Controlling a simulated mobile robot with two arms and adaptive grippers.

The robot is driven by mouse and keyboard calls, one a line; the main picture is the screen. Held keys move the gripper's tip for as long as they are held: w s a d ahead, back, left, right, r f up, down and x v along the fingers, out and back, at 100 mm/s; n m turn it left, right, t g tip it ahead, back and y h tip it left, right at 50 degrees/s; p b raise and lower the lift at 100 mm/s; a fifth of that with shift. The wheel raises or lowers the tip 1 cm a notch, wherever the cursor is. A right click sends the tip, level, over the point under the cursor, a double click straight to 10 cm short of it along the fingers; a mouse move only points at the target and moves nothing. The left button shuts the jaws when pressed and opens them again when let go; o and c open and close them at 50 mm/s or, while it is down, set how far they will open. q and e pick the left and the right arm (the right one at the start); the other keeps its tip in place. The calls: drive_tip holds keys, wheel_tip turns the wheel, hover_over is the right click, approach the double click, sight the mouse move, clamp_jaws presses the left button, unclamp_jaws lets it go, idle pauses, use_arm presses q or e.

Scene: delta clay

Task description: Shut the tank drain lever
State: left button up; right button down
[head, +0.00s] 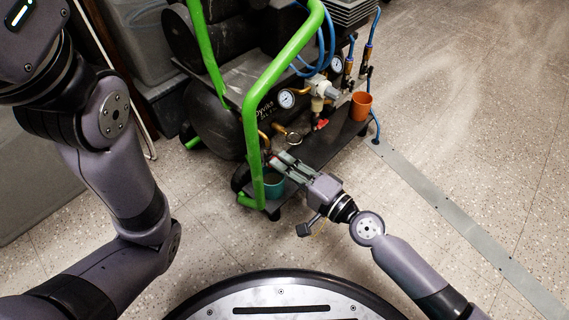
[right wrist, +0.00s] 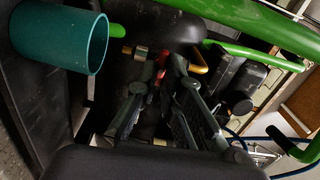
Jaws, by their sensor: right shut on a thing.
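The tank drain lever (right wrist: 161,62) shows as a small red piece between my right fingertips in the right wrist view, next to a brass fitting. My right gripper (head: 276,160) reaches in low beside the green frame post, at the near end of the black compressor tank (head: 212,118). In the right wrist view my right gripper (right wrist: 168,72) is shut on the red lever. The fingers hide part of the lever, and its exact angle is hard to tell. My left arm stands at the left of the head view, and its gripper is out of view.
A green tube frame (head: 250,130) rises close to my right gripper. A teal cup (head: 271,186) stands just below it. An orange cup (head: 361,106), gauges (head: 287,98) and a red-handled valve (head: 321,124) are farther right. Open floor (head: 440,130) lies to the right.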

drive_tip(key=shift+m, duration=0.4)
drive_tip(key=c, duration=1.7)
unclamp_jaws()
drive_tip(key=v, duration=1.2)
